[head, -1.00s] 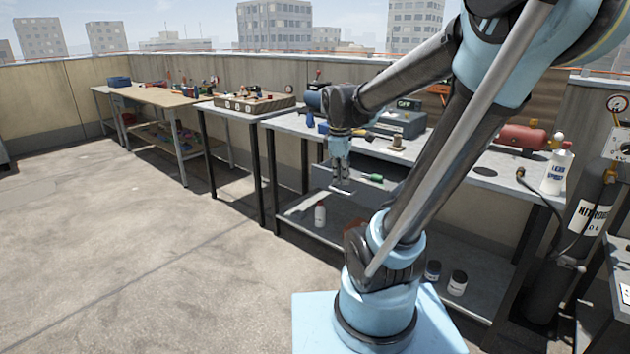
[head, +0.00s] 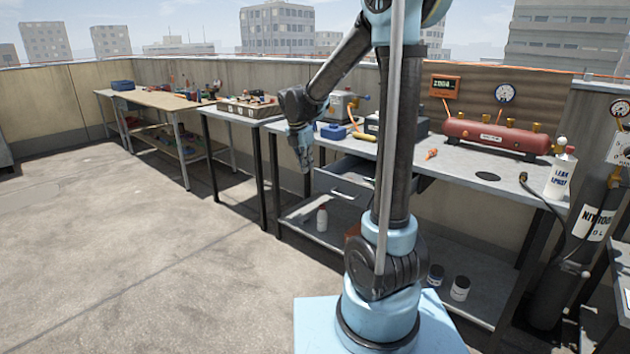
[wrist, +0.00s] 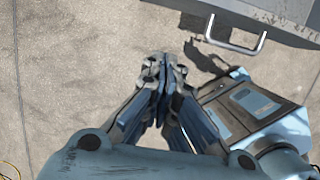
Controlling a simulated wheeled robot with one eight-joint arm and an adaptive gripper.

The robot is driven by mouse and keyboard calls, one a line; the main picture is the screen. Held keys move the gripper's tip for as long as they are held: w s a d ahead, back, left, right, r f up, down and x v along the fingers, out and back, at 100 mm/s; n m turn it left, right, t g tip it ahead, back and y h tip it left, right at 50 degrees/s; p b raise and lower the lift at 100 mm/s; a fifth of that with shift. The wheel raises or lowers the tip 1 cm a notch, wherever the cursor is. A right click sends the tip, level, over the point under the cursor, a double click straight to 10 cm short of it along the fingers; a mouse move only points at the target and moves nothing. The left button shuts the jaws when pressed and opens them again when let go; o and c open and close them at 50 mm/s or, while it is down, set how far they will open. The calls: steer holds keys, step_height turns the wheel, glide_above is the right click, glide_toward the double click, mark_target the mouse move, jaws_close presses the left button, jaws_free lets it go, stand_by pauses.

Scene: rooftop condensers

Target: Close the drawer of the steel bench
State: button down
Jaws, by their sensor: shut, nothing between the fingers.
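The steel bench (head: 462,170) stands along the wall at the right. Its grey drawer (head: 343,186) is pulled out under the bench top, with its inside partly in sight and its right part hidden by my arm. In the wrist view the drawer front (wrist: 285,22) and its bar handle (wrist: 236,42) show at the upper right. My gripper (head: 308,170) is shut and empty and points down at the left front of the drawer, apart from the handle. Its closed fingertips also show in the wrist view (wrist: 165,62), over bare floor.
On the bench stand a red tank (head: 497,136) with gauges and a white spray bottle (head: 560,172). A white bottle (head: 322,218) and dark jars (head: 460,286) are on its lower shelf. A second table (head: 250,112) stands left. The floor in front is clear.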

mark_target(318, 182)
steer(key=shift+w+d+f, duration=0.75)
steer(key=shift+f, duration=0.85)
steer(key=shift+w+d+f, duration=0.75)
steer(key=shift+d+f, duration=0.05)
steer(key=shift+f, duration=0.8)
steer(key=shift+w+d+f, duration=0.75)
steer(key=shift+f, duration=0.85)
